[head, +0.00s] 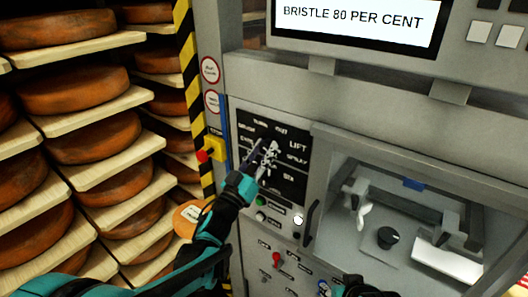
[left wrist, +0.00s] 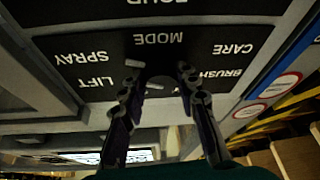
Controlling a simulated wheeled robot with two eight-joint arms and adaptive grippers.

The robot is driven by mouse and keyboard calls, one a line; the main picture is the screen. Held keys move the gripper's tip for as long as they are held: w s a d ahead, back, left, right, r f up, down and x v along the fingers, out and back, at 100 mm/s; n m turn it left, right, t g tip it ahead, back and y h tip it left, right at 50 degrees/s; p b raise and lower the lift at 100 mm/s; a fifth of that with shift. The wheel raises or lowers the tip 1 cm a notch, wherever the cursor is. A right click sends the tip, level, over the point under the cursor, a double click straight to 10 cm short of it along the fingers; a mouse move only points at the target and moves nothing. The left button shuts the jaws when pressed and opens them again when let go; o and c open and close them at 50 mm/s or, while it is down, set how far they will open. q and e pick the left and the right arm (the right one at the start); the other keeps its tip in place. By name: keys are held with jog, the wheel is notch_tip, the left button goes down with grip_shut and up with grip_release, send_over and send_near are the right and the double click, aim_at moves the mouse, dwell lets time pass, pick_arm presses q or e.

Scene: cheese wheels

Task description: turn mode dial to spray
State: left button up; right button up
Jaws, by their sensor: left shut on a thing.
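The mode dial (left wrist: 160,74) is a small dark knob on a black panel (head: 290,184), under the MODE label. Around it in the left wrist view, upside down, are SPRAY, LIFT, BRUSH and CARE. My left gripper (left wrist: 158,76) is shut on the dial, one finger on each side of it. In the head view my left gripper (head: 262,158) reaches the panel from the lower left and largely hides the dial. Two short white marks lie near the dial, but its setting is unclear. A dark shape at the head view's bottom edge may be my right gripper.
A display (head: 355,18) above reads BRISTLE 80 PER CENT. Shelves of cheese wheels (head: 72,90) stand at the left beside a yellow-black striped post. A red-and-yellow switch (head: 211,150) is close to my left arm. An open bay (head: 405,235) lies at the right.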

dwell(0.4)
pick_arm(q)
jog(key=o, duration=1.1)
jog(key=shift+o, duration=0.2)
jog(key=v, duration=1.2)
jog(key=shift+a, duration=0.1)
